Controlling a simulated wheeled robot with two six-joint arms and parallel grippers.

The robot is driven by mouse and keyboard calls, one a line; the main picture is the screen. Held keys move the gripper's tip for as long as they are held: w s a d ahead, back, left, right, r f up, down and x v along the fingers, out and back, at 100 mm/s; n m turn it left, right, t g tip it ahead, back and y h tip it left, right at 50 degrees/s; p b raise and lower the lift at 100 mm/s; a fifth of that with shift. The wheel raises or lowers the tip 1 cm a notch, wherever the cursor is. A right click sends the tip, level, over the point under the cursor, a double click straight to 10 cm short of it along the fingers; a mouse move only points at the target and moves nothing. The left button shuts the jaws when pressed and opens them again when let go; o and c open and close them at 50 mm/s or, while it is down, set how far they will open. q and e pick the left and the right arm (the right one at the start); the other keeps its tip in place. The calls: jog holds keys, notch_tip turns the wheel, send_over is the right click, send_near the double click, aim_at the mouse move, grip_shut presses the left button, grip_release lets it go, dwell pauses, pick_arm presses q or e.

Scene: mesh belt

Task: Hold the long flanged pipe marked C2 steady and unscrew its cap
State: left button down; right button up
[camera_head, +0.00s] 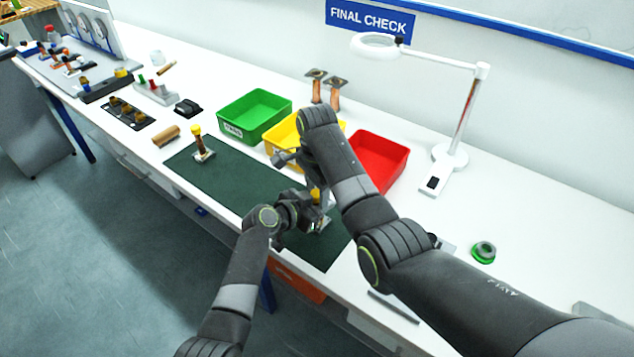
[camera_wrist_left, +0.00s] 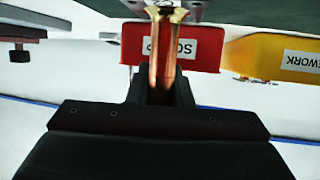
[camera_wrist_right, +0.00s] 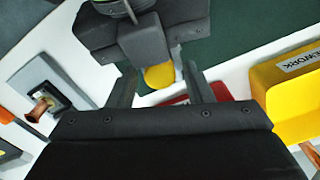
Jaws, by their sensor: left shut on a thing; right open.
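The held copper pipe (camera_wrist_left: 163,75) stands between the fingers of my left gripper (camera_head: 306,214), which is shut on it; its flared end shows at the top of the left wrist view. No C2 mark is readable. A yellow cap (camera_wrist_right: 159,76) shows in the right wrist view, between the spread fingers of my right gripper (camera_wrist_right: 161,88) and beside my left gripper. The fingers stand apart from the cap on both sides. In the head view the cap (camera_head: 316,194) is partly hidden beneath my right gripper (camera_head: 316,183), over the green mat.
Green (camera_head: 255,115), yellow (camera_head: 282,140) and red (camera_head: 382,160) bins stand behind the mat (camera_head: 240,183). Another yellow-capped piece (camera_head: 201,146) stands at the mat's left. Two flanged copper pipes (camera_head: 335,98) stand behind the bins. A lamp (camera_head: 455,150) stands right.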

jog(key=c, duration=1)
jog(key=n, duration=0.7)
jog(key=o, duration=1.1)
